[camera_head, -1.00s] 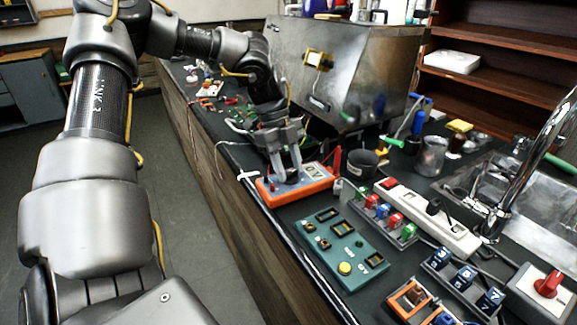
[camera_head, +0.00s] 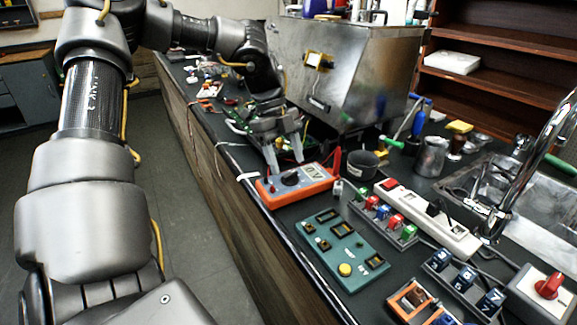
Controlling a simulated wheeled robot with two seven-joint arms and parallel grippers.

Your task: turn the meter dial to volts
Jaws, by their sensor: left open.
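The orange meter (camera_head: 322,187) lies on the dark counter in the head view, with its display (camera_head: 313,172) lit or marked in pale tones. Its dark round dial (camera_head: 290,178) shows clear on the meter's face; its pointer setting is too small to read. My left gripper (camera_head: 286,166) is open and empty, just behind and above the dial. Its two fingers are apart and do not appear to hold the dial. My right gripper is out of the picture.
A green panel (camera_head: 330,256) with a yellow button lies in front of the meter. A black cup (camera_head: 360,165) stands to its right, and a white power strip (camera_head: 430,222) beyond. A metal brewer (camera_head: 345,65) stands behind. The counter's front edge is close at left.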

